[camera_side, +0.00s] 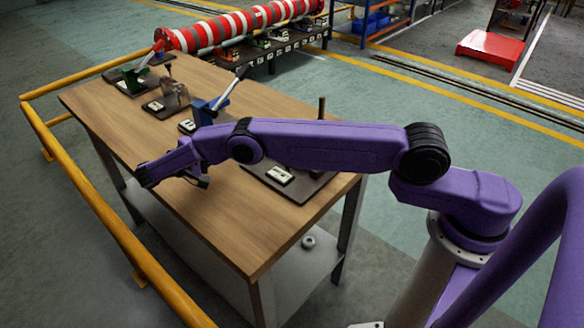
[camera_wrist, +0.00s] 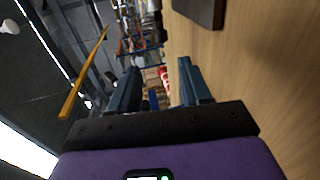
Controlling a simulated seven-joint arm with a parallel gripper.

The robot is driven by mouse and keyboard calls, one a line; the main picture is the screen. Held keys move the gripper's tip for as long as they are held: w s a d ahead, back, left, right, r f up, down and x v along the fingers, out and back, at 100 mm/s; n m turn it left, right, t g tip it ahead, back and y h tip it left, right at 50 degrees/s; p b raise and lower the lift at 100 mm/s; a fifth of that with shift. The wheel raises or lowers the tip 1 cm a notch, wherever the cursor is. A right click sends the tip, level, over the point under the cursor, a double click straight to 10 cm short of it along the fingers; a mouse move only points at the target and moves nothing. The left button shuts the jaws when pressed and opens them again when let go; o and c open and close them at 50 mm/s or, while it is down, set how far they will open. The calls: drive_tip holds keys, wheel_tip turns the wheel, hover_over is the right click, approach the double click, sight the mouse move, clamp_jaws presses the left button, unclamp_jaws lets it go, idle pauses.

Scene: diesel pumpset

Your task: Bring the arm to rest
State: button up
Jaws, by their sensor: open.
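My purple arm reaches from the right across the wooden workbench (camera_side: 135,118) in the side view. My gripper (camera_side: 148,180) hangs over the left front part of the bench, above bare wood. In the wrist view my gripper (camera_wrist: 158,88) shows two dark blue fingers apart, with nothing between them. The bench top also shows on the right of the wrist view (camera_wrist: 265,75). The arm hides part of the fixtures behind it.
Several fixtures stand on the bench: a green one (camera_side: 133,80), a grey one (camera_side: 174,95) and a blue one (camera_side: 207,110). A dark plate (camera_side: 310,184) lies under my arm. A yellow rail (camera_side: 100,212) runs along the left. A red-and-white striped cylinder (camera_side: 235,27) lies behind.

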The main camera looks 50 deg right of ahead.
drive_tip(key=s+a+r+n+t+y, duration=0.25)
drive_tip(key=s+r+n+y, duration=0.6)
drive_tip(key=s+r, duration=0.5)
drive_tip(key=s+d+n+g+y, duration=0.1)
drive_tip(key=s+d+y, duration=0.3)
drive_tip(key=s, duration=1)
drive_tip(key=s+d+n+g+y, duration=0.1)
drive_tip(key=s+d, duration=0.4)
drive_tip(key=s, duration=1)
drive_tip(key=n+y, duration=0.1)
drive_tip(key=y, duration=0.1)
drive_tip(key=shift+d+f+y, duration=0.35)
drive_tip(key=shift+d, duration=0.05)
drive_tip(key=shift+w+g, duration=0.1)
drive_tip(key=shift+g, duration=0.15)
